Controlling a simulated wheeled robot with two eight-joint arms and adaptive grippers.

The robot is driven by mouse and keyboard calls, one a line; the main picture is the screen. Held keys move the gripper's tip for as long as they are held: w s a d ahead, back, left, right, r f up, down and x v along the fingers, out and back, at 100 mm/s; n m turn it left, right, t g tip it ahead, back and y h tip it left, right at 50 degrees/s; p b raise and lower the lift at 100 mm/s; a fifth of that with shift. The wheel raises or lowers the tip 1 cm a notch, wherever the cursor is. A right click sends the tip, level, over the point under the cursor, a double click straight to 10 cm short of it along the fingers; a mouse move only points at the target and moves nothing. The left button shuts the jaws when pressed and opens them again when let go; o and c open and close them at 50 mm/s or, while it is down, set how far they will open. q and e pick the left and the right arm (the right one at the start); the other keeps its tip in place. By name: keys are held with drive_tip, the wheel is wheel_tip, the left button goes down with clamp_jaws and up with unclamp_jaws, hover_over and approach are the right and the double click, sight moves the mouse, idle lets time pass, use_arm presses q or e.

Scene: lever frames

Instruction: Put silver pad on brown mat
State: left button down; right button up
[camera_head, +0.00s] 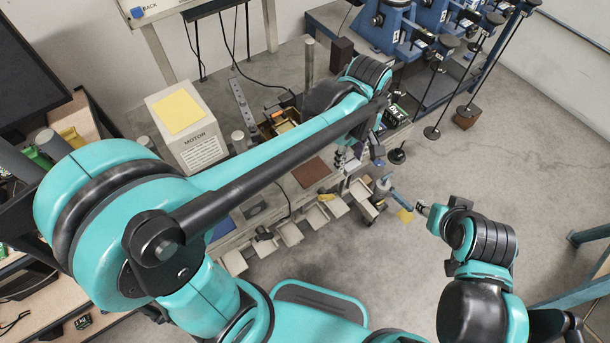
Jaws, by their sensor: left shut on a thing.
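The brown mat (311,172) lies flat on the workbench, left of my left gripper. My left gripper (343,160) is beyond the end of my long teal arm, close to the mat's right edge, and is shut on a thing. My arm covers part of it. The held thing is too small and hidden to make out clearly; I cannot tell if it is the silver pad. I see no other clear silver pad. My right gripper (424,209) is over the floor at the right, away from the bench; its fingers are too small to read.
A white box marked MOTOR (188,128) with a yellow top stands at the bench's back left. A grey mat (258,205) and a blue mat (222,228) lie left of the brown one. Small open bins (289,233) line the front edge. Blue machines (390,22) stand behind.

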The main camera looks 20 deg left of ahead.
use_arm(q)
drive_tip(key=b, duration=0.2)
hover_over(311, 172)
wheel_tip(311, 172, down, 6)
drive_tip(key=shift+d+r, duration=0.1)
drive_tip(key=shift+d, duration=0.05)
drive_tip(key=shift+w, duration=0.1)
drive_tip(key=shift+f+b, duration=0.95)
drive_tip(key=shift+f, duration=1.15)
drive_tip(key=shift+f, duration=0.15)
drive_tip(key=c, duration=0.9)
unclamp_jaws()
